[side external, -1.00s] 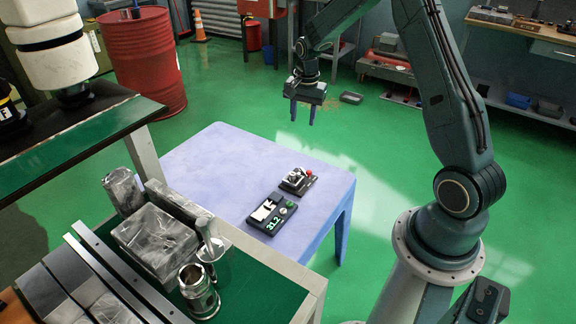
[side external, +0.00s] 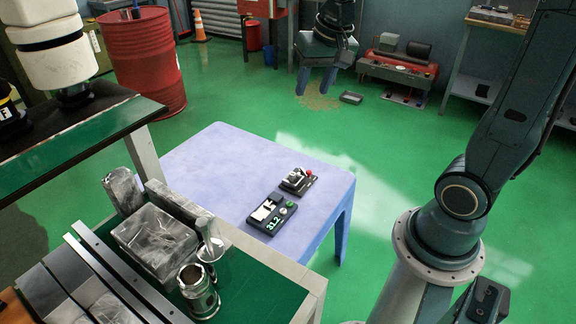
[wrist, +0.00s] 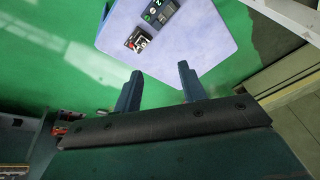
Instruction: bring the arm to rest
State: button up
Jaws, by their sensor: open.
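My gripper (side external: 315,82) hangs in the air at the top of the side external view, beyond the far right corner of the lavender table. Its two blue fingers point down and stand apart with nothing between them. The wrist view shows the same open gripper (wrist: 158,88), with the table beyond its fingertips. My arm reaches up and out of the picture on the right, so part of it is hidden.
The lavender table (side external: 215,170) carries a small device with a red knob (side external: 298,181) and a dark box with a green display (side external: 270,214). A green-topped cart (side external: 255,285) holds metal blocks and cylinders. A red drum (side external: 142,60) stands behind.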

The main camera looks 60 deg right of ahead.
jog(key=s+a+r+n+t, duration=0.1)
jog(key=s+a+n, duration=0.2)
jog(key=s, duration=0.4)
jog(key=s+a+r+n+t, duration=0.1)
jog(key=s+a+n, duration=0.3)
jog(key=s, duration=0.4)
jog(key=shift+y, duration=0.4)
jog(key=shift+a+r, duration=0.1)
dwell(0.7)
